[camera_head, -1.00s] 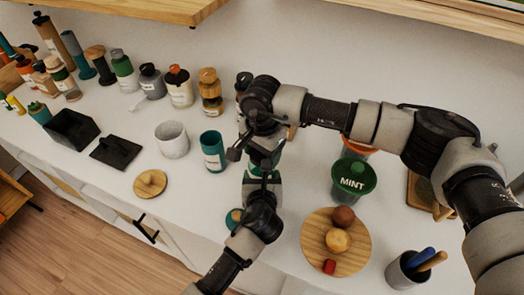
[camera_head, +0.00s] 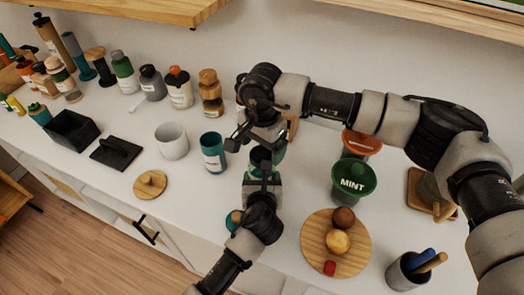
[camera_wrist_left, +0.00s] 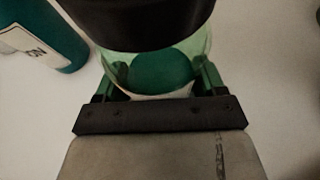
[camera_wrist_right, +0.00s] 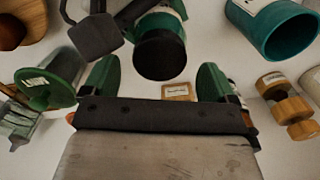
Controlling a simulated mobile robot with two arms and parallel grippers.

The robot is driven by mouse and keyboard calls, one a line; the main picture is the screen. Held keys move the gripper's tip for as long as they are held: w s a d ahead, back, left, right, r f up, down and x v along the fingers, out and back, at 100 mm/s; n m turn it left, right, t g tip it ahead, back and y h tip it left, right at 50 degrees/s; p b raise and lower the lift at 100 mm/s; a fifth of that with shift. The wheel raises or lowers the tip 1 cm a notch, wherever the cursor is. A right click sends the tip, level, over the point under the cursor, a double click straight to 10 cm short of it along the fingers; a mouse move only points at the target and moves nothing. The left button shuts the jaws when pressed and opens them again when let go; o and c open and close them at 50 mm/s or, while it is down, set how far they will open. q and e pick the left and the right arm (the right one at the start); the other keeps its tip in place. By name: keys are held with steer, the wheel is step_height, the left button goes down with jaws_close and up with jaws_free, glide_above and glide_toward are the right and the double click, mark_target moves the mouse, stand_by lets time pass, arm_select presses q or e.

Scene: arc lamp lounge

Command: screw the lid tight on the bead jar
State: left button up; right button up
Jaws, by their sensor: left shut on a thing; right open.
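The bead jar (camera_wrist_left: 155,65) is a clear greenish jar with green contents. A black lid (camera_wrist_left: 140,22) sits on its top; how tight it is I cannot tell. My left gripper (camera_wrist_left: 158,88) is shut around the jar's body and holds it over the counter. In the head view the lid (camera_head: 261,154) shows just above the left gripper (camera_head: 262,182). My right gripper (camera_head: 256,138) is open above the lid, apart from it. In the right wrist view the lid (camera_wrist_right: 160,55) lies beyond the open, empty fingers (camera_wrist_right: 158,82).
A teal cup (camera_head: 212,158) and white mug (camera_head: 172,142) stand left of the jar. A green-lidded MINT tub (camera_head: 353,184) and round board (camera_head: 318,262) are to the right. Several bottles line the back left. The front left counter is mostly clear.

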steer(key=shift+r, duration=0.85)
steer(key=shift+o, duration=1.1)
step_height(320, 180, up, 12)
steer(key=shift+w, duration=0.1)
arm_select(q)
steer(key=o, duration=1.8)
steer(key=v, duration=1)
steer(key=shift+s+r+p, duration=0.15)
steer(key=shift+s+p, duration=0.2)
steer(key=shift+s, duration=0.05)
arm_select(e)
steer(key=shift+r, duration=0.3)
